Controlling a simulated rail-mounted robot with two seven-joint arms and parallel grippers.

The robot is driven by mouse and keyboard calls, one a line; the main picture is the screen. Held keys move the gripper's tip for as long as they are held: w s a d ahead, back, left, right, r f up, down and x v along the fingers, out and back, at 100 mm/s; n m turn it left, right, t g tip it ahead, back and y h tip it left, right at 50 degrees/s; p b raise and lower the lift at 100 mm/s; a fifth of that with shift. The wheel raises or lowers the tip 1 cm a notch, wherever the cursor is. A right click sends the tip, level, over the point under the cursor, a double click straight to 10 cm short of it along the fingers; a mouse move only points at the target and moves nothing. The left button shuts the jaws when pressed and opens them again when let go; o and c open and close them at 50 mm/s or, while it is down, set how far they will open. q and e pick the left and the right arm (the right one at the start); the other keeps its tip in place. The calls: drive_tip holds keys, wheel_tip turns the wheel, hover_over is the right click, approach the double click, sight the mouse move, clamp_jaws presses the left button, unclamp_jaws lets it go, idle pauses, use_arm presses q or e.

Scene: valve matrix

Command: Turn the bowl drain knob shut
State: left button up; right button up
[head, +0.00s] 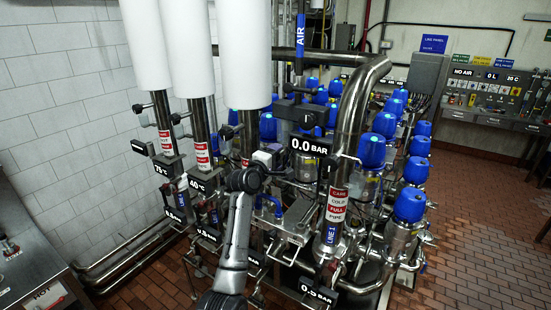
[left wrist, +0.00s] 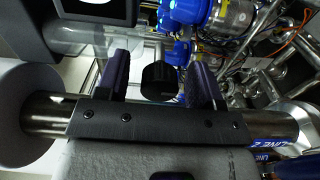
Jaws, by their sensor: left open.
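My left gripper (left wrist: 163,88) is open in the left wrist view, with its two dark fingers apart. A black knob-like block (left wrist: 158,80) shows between the fingers and a little beyond them. It may be the bowl drain knob, but no label on it can be read. I see no clear contact between the fingers and it. In the head view my left arm rises from the bottom to the pipework, and the gripper at its end is mostly hidden among the fittings. The knob cannot be made out there. My right gripper is not in view.
Blue-capped valves (head: 372,150) crowd the matrix right of my arm. A steel pipe with red labels (head: 337,205) and a 0.0 BAR display (head: 309,146) stand close by. White-lagged pipes (head: 245,55) rise at left. Brick floor (head: 480,220) is open at right.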

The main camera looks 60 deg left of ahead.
use_arm(q)
drive_tip(key=shift+s, duration=0.1)
drive_tip(key=b+v, duration=0.3)
drive_tip(key=v, duration=1)
drive_tip(key=shift+s+d+b, duration=0.2)
drive_tip(key=shift+s+b, duration=0.1)
drive_tip(key=shift+b, duration=0.1)
